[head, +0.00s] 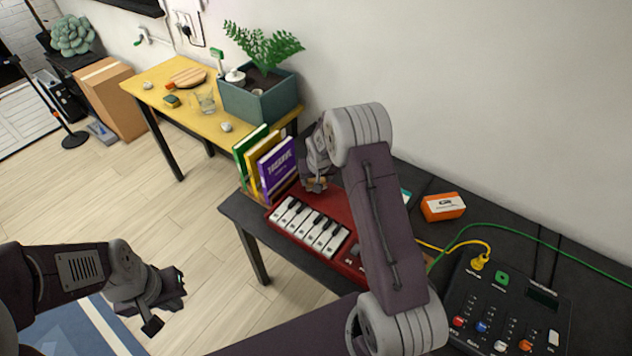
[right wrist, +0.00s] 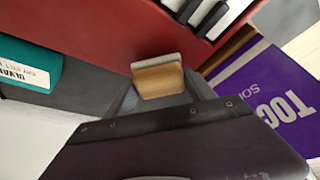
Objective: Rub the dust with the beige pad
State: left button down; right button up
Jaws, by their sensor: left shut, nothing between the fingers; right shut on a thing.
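The beige pad (right wrist: 158,80) is between the fingers of my right gripper (head: 316,186) and stands out past them in the right wrist view. In the head view, that gripper is over the far edge of the table, behind the red keyboard and beside the upright books. I cannot tell whether the pad touches the table. I cannot make out the dust clearly; the arm and gripper hide part of the tabletop. My left gripper (head: 167,302) is shut and empty, over the floor left of the table.
The dark table (head: 258,238) holds a red keyboard (head: 312,230), upright books (head: 278,168), an orange box (head: 442,206) and a black mixer (head: 510,308) with cables. A teal box (right wrist: 28,65) lies near the pad. A yellow table (head: 158,88) with a planter (head: 258,102) stands behind.

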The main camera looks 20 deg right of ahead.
jog(key=v, duration=0.1)
jog(key=p+v, duration=0.1)
jog(key=v, duration=0.1)
jog(key=shift+w+d+r+p, duration=0.15)
jog(key=shift+d+p, duration=0.15)
jog(key=shift+p, duration=0.1)
notch_tip(320, 180, up, 2)
jog(key=shift+w+a+r+p, duration=0.1)
jog(key=shift+w+p, duration=0.1)
jog(key=shift+p, duration=0.65)
jog(key=shift+s+r+p, duration=0.15)
jog(key=shift+r+p, duration=0.2)
jog(key=shift+r, duration=0.1)
jog(key=shift+f, duration=0.1)
